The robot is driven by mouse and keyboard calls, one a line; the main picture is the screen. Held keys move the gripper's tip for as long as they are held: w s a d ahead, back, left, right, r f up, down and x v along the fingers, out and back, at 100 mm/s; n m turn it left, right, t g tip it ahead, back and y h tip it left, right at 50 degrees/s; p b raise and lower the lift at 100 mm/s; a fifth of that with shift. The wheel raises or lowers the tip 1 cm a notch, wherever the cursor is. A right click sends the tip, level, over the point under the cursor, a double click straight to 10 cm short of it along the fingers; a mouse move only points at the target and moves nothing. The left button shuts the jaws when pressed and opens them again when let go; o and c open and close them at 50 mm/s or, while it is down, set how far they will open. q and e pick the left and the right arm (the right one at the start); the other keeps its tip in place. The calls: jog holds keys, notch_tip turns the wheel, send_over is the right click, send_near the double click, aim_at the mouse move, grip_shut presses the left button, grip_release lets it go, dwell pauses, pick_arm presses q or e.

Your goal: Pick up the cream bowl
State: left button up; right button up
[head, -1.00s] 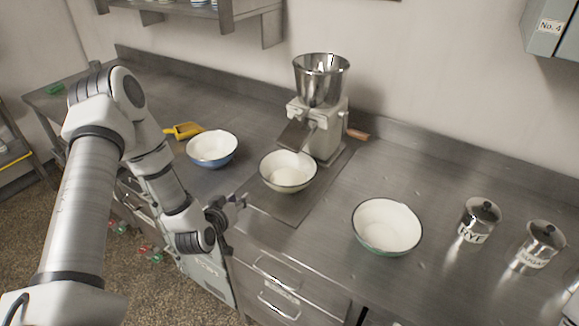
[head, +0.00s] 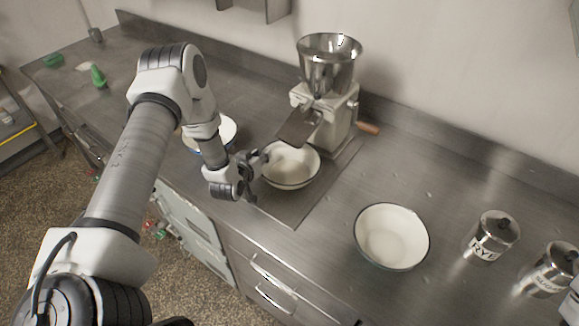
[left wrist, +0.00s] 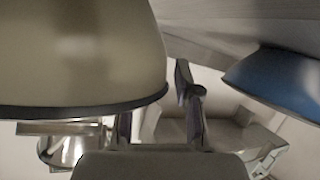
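The cream bowl (head: 290,172) has a dark rim and stands upright on the steel counter below the mill's spout. In the left wrist view the cream bowl (left wrist: 75,55) fills the upper left, very close. My left gripper (head: 258,163) is at the bowl's left side, by its rim. In the left wrist view my left gripper (left wrist: 158,105) has its fingers apart, with the bowl's rim edge close to them. I cannot tell whether they touch it.
The mill (head: 325,100) stands right behind the cream bowl. A blue bowl (head: 228,133), partly hidden by my left arm, is close on the left. A green-rimmed white bowl (head: 391,237) and steel canisters (head: 491,237) stand to the right. The front counter between the bowls is clear.

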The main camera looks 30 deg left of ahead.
pick_arm(q)
jog(key=shift+s+r, duration=0.1)
jog(key=shift+s, duration=0.05)
jog(key=shift+s+d+r, duration=0.1)
jog(key=shift+s+r, duration=0.1)
jog(key=shift+s, duration=0.05)
grip_shut()
jog(key=shift+w, duration=0.15)
